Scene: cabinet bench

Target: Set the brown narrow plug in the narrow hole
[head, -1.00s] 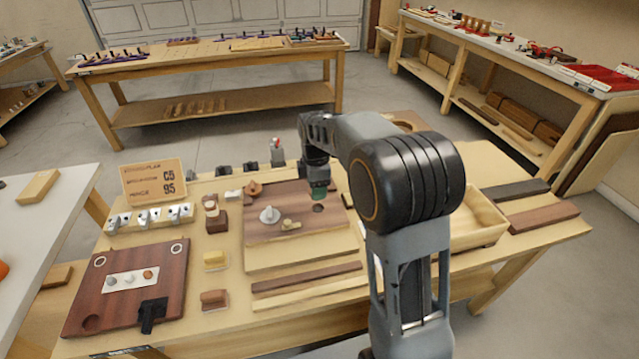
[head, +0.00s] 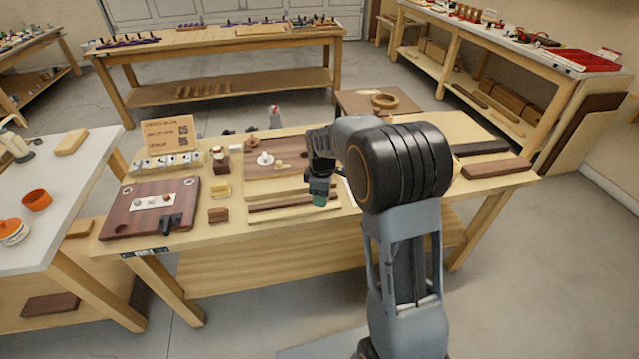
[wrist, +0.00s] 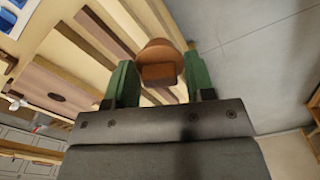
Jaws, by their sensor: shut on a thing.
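My gripper (head: 320,203) has green fingertips and is over the front edge of the bench in the head view. In the wrist view my gripper (wrist: 160,82) is shut on the brown plug (wrist: 160,50), which has a rounded part and a blocky part between the fingers. The plug is hidden in the head view. A brown board (wrist: 40,82) lies apart from the plug, to its left in the wrist view. It has a dark oval hole (wrist: 55,98); I cannot tell if this is the narrow hole. The board (head: 255,171) also shows left of my gripper in the head view.
Wood strips (head: 282,200) lie in front of the board. A brown block (head: 218,215) and a yellow block (head: 221,191) stand left of them. A dark red board (head: 140,218) lies at the bench's left end. The floor in front is clear.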

